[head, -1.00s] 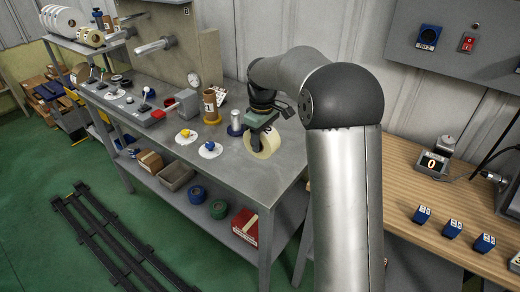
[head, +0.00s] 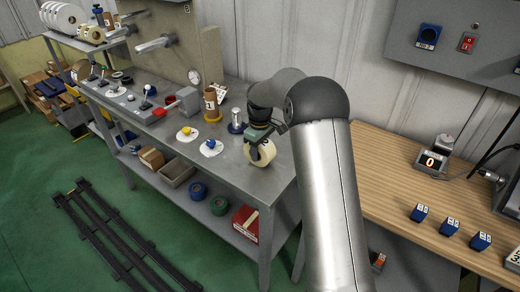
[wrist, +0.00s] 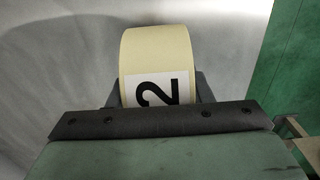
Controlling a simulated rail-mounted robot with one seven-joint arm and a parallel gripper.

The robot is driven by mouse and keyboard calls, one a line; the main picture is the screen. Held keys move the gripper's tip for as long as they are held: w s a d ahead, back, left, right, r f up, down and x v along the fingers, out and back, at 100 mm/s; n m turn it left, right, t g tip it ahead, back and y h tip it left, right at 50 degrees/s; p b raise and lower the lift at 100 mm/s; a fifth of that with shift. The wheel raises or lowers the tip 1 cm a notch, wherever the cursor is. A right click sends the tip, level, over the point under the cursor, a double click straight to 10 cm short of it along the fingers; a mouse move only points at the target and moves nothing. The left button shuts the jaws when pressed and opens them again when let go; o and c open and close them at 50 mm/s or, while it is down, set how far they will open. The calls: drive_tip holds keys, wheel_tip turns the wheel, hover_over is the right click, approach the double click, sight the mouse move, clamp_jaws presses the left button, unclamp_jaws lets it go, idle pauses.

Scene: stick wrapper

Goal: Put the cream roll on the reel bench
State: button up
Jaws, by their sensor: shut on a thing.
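The cream roll (head: 264,154) is in the jaws of my gripper (head: 258,138), at the near right part of the grey metal bench (head: 222,175). In the wrist view the cream roll (wrist: 158,48) shows a white label with a black "2", and its lower part is hidden behind the dark edge of my gripper (wrist: 155,118). The roll is upright on its rim, at or just above the bench top; I cannot tell whether it touches.
A metal post on a blue base (head: 236,122) stands just left of the roll. A brown core on a yellow base (head: 211,105) and white discs with yellow (head: 186,132) and blue (head: 210,147) knobs are farther left. The wooden table (head: 400,165) is at right.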

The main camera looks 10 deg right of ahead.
drive_tip(key=shift+f, duration=0.15)
drive_tip(key=o, duration=1.3)
drive_tip(key=shift+c, duration=0.2)
wheel_tip(320, 180, up, 11)
drive_tip(key=shift+r+b, duration=0.2)
drive_tip(key=shift+b, duration=0.1)
drive_tip(key=shift+s+r, duration=0.1)
drive_tip(key=shift+r, duration=0.5)
drive_tip(key=s+a+r+m, duration=0.15)
drive_tip(key=s+m, duration=0.25)
drive_tip(key=s, duration=1.7)
drive_tip(key=s+f+m, duration=0.2)
drive_tip(key=s, duration=0.7)
drive_tip(key=s+f+m, duration=0.2)
drive_tip(key=s+f, duration=0.1)
drive_tip(key=s, duration=0.5)
drive_tip(key=shift+s+d+f, duration=0.25)
drive_tip(key=shift+s+d, duration=0.1)
drive_tip(key=shift+d, duration=0.05)
